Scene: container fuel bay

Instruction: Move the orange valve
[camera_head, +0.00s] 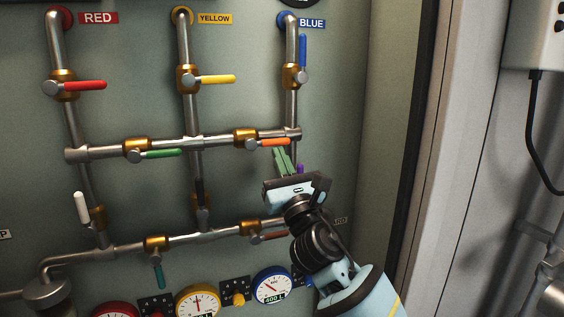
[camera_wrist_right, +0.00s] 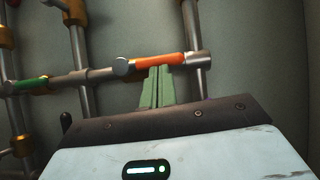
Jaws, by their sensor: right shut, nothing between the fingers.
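The orange valve handle (camera_head: 273,142) sits on a brass valve body on the middle horizontal pipe, near its right end. The handle lies level along the pipe and points right. In the right wrist view the orange handle (camera_wrist_right: 158,60) lies just beyond my fingertips. My right gripper (camera_head: 283,152) is just below the handle, its green fingers pointing up at it. In the right wrist view its fingers (camera_wrist_right: 160,72) are together and empty. The tips look very near the handle's underside; I cannot tell whether they touch. My left gripper is not in view.
Other handles are close by: green (camera_head: 162,153), blue (camera_head: 303,50), yellow (camera_head: 216,79), red (camera_head: 86,85) and white (camera_head: 80,206). A purple handle (camera_head: 300,169) is partly hidden behind my gripper. Gauges (camera_head: 272,285) line the bottom. A door frame (camera_head: 425,130) stands at right.

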